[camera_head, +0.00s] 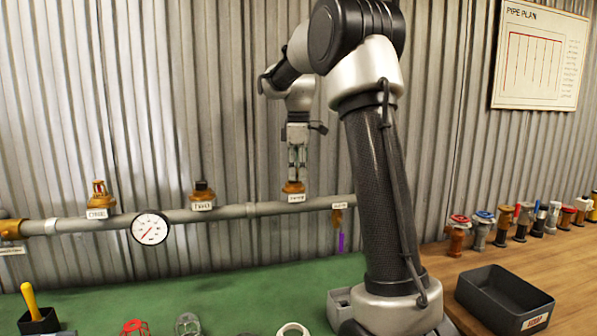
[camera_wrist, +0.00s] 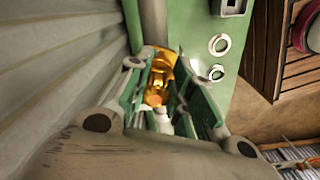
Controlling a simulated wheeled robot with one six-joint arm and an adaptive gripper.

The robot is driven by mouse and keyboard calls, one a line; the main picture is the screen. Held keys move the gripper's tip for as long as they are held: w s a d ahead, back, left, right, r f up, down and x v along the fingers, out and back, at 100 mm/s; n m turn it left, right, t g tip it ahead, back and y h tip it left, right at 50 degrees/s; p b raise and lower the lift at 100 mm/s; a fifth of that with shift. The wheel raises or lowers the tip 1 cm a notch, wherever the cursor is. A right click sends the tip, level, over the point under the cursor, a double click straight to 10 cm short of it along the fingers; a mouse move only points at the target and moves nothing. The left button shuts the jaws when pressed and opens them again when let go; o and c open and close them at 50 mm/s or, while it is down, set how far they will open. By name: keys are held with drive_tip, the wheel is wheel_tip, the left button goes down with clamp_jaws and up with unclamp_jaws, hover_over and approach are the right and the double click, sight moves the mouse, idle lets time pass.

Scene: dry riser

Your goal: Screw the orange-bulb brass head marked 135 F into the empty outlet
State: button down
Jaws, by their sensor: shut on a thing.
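My gripper (camera_head: 297,172) points straight down over the third outlet position on the grey pipe. Its fingers are shut on a brass head (camera_wrist: 158,66), which has an orange bulb (camera_wrist: 154,99) between the fingers in the wrist view. In the head view, brass (camera_head: 293,187) shows just under the fingertips, at the top of the pipe and above a white label. The head looks upright; I cannot tell how deep its thread sits in the outlet. Its 135 F marking is not readable.
The pipe (camera_head: 233,212) also carries a brass head (camera_head: 99,195) at left, a dark-topped fitting (camera_head: 202,195) and a gauge (camera_head: 150,228). A dark scrap bin (camera_head: 502,298) and several valves stand on the wooden bench at right. Loose parts lie on the green top.

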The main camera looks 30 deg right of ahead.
drive_tip(key=shift+m, duration=0.7)
drive_tip(key=m, duration=0.4)
drive_tip(key=shift+s+a, duration=0.2)
drive_tip(key=shift+a, duration=0.1)
drive_tip(key=shift+m, duration=0.8)
drive_tip(key=shift+a+m, duration=0.2)
drive_tip(key=shift+m, duration=0.8)
drive_tip(key=c, duration=1.7)
unclamp_jaws()
drive_tip(key=shift+m, duration=0.5)
drive_tip(key=o, duration=0.5)
drive_tip(key=shift+o, duration=0.2)
